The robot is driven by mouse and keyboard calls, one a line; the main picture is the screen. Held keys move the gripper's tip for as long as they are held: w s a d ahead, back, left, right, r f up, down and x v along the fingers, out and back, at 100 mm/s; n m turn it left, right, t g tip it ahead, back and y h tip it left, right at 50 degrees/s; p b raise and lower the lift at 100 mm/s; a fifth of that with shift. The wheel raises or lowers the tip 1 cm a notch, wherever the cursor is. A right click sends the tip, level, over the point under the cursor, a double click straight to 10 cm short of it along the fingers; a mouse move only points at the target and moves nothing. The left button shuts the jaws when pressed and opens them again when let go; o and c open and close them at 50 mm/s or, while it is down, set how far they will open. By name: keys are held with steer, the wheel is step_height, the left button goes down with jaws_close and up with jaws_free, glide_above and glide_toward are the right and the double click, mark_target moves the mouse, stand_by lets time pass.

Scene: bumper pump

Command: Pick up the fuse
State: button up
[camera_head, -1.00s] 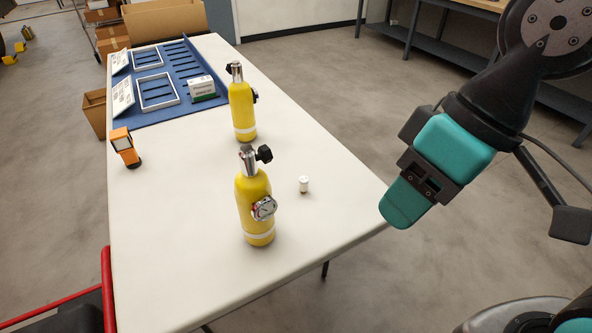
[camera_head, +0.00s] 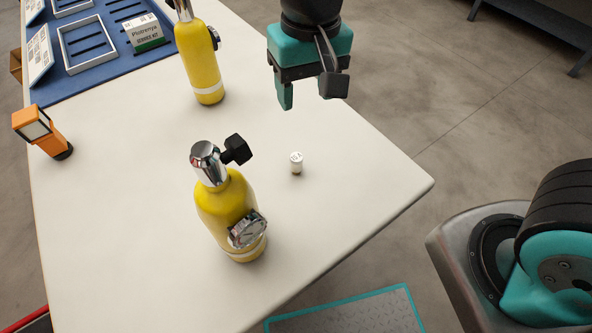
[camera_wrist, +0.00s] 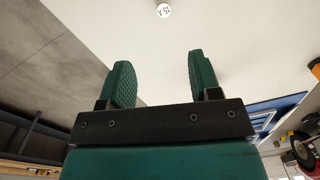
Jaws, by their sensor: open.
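The fuse (camera_head: 296,162) is a small white cylinder standing upright on the white table (camera_head: 330,210), right of the near yellow bottle. In the wrist view the fuse (camera_wrist: 164,10) shows its round marked top at the upper edge, between the lines of the two fingers but beyond their tips. My gripper (camera_head: 305,100) hangs above the table on the far side of the fuse. In the wrist view its two green fingers (camera_wrist: 158,72) are apart with nothing between them.
A yellow bottle with a gauge (camera_head: 232,215) stands close left of the fuse. Another yellow bottle (camera_head: 200,62) stands farther back. An orange device (camera_head: 42,130) is at the left, and a white-green box (camera_head: 145,33) sits on a blue mat (camera_head: 95,78). The table's right side is clear.

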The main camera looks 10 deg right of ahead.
mark_target(296, 157)
steer(key=shift+m, duration=0.3)
steer(key=f, duration=0.4)
steer(key=f+b, duration=0.1)
steer(key=f, duration=0.8)
steer(key=shift+w+a+f, duration=0.25)
steer(key=shift+w+a, duration=0.1)
steer(key=shift+a, duration=0.05)
steer(key=shift+a+f+b, duration=0.15)
steer(key=shift+f+b, duration=0.05)
steer(key=shift+f, duration=1.15)
steer(key=shift+a+f+b, duration=0.1)
steer(key=shift+f+b, duration=0.1)
steer(key=shift+f, duration=1.15)
steer(key=c, duration=1)
steer(key=shift+r, duration=0.15)
